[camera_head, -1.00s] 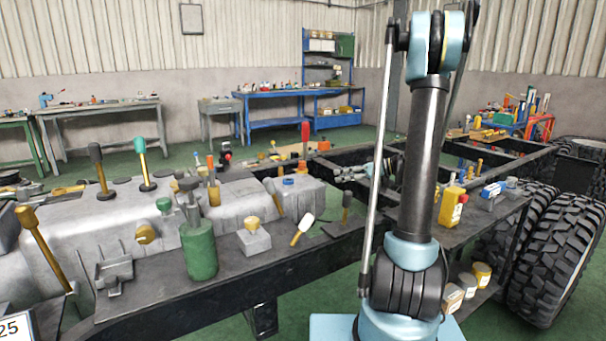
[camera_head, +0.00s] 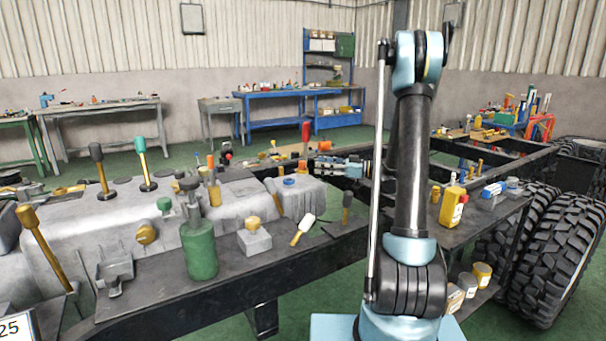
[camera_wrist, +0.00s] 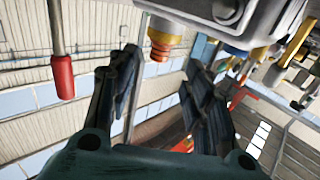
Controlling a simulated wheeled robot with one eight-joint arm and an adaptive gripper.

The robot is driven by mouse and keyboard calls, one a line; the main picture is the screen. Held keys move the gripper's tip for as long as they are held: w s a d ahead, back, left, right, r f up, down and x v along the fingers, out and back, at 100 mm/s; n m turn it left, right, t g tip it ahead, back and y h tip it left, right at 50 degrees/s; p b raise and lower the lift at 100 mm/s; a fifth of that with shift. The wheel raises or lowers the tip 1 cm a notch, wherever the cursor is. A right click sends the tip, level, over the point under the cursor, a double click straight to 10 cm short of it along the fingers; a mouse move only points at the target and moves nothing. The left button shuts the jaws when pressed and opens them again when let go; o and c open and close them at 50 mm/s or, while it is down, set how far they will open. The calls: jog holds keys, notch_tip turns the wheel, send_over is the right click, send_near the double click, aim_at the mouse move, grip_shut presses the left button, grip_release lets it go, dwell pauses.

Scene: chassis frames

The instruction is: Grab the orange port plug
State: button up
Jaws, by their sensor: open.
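The orange port plug (camera_wrist: 160,48), a ribbed orange piece with a yellowish collar, shows in the wrist view at the edge of a grey metal housing (camera_wrist: 205,12). It lies ahead of my open gripper (camera_wrist: 158,80), above the gap between the dark fingers in the picture, and the fingers do not appear to touch it. In the head view my gripper (camera_head: 325,163) points left, just beyond the right end of the grey casing (camera_head: 300,196). I cannot pick out the plug surely in the head view.
A red-handled tool (camera_head: 306,135) stands behind the casing and shows at left in the wrist view (camera_wrist: 62,75). A blue cap (camera_head: 289,181) sits on the casing's end. A green bottle (camera_head: 199,250) and a white-headed tool (camera_head: 303,229) are nearer, on the dark ledge.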

aim_at(302, 161)
jog(key=shift+w+a+r, duration=0.1)
jog(key=shift+w+a, duration=0.2)
jog(key=shift+a, duration=1.15)
jog(key=shift+w+a+f, duration=0.1)
jog(key=shift+w+a, duration=0.25)
jog(key=shift+a, duration=1.05)
jog(key=shift+w+a+r, duration=0.1)
jog(key=shift+w+a, duration=0.2)
jog(key=shift+a, duration=1.15)
grip_shut()
